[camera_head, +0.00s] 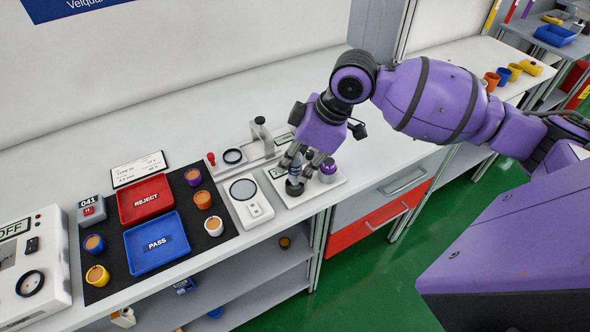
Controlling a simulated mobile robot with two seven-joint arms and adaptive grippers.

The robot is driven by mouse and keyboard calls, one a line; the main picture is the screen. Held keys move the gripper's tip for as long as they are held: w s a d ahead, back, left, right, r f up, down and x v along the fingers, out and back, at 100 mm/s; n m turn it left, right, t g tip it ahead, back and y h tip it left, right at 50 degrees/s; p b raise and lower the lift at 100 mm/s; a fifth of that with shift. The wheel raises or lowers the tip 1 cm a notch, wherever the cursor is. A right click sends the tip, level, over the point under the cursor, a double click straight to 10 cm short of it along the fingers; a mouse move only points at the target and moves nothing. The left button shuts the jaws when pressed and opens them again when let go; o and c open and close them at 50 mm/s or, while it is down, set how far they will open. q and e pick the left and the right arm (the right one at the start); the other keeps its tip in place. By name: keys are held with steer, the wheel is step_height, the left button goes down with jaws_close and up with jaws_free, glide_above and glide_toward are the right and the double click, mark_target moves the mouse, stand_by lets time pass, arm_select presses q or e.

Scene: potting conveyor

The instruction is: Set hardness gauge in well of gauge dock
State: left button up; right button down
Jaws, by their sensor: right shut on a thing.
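My right gripper (299,166) points down over the white gauge dock (327,186) near the bench's front edge. It is shut on the hardness gauge (294,188), a small grey piece with a dark, round lower end. The gauge is over the left part of the dock; whether it touches the dock or sits in the well cannot be told, as the fingers and the gauge cover that spot. My left gripper is out of view.
Left of the dock are a white scale (254,213) and a stand with a post (260,132). Further left, a black mat (195,240) holds a red REJECT tray (124,218), a blue PASS tray (136,268) and several small pots. The bench behind is clear.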

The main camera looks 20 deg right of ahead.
mark_target(296, 171)
steer(key=shift+w+d+f, duration=0.25)
steer(key=shift+w+f, duration=0.25)
steer(key=shift+f, duration=0.15)
steer(key=shift+w+d+f, duration=0.2)
steer(key=shift+w+f, duration=0.3)
steer(key=shift+f, duration=0.1)
steer(key=shift+w+f, duration=0.15)
steer(key=shift+f, duration=1.45)
steer(key=shift+f, duration=0.1)
steer(key=c, duration=1.5)
jaws_free()
steer(key=shift+f, duration=0.1)
steer(key=v, duration=1.2)
steer(key=shift+r+p, duration=0.2)
steer(key=shift+p, duration=0.1)
